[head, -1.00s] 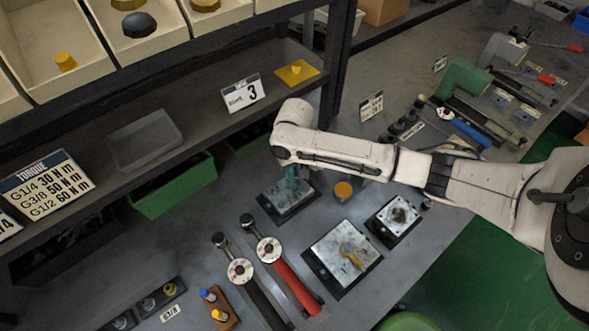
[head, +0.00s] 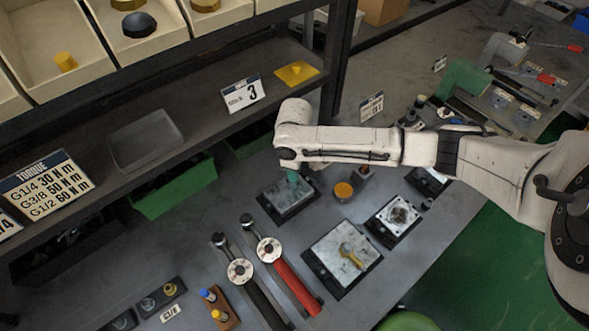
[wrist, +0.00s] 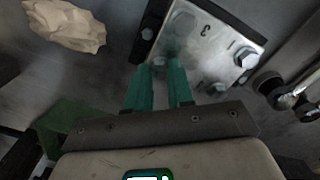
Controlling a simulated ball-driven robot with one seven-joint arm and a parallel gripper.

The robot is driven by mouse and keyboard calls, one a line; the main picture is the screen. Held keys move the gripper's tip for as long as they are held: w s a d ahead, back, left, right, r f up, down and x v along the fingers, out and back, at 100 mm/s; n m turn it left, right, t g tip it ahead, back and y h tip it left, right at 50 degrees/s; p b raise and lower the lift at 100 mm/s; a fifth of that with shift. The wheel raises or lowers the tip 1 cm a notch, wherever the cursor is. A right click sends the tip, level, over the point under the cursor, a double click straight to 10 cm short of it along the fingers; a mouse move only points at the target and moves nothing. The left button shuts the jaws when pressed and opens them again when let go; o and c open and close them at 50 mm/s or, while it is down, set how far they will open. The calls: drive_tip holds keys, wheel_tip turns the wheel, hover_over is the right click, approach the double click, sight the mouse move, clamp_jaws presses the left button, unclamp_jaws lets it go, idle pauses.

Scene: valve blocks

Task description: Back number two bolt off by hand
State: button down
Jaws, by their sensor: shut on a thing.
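The valve block (head: 290,207), a pale metal plate on a dark base, lies on the bench under my gripper (head: 292,182). In the wrist view the plate (wrist: 222,58) carries hex bolts and stamped numbers; a 3 and a 1 can be read. One bolt (wrist: 183,22) is at the upper corner, another (wrist: 245,57) at the right, and a third (wrist: 215,88) near the lower edge. My gripper (wrist: 166,66) has its green fingers close together on a bolt head at the plate's left corner. The fingers mostly hide that bolt, and its number cannot be read.
Two torque wrenches (head: 268,250) lie in front of the block. A shelf (head: 160,150) with a green bin (head: 175,187) is at the left.

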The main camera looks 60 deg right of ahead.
drive_tip(key=c, duration=0.9)
unclamp_jaws()
wheel_tip(320, 180, up, 11)
drive_tip(key=shift+b, duration=0.35)
drive_tip(key=shift+f, duration=0.1)
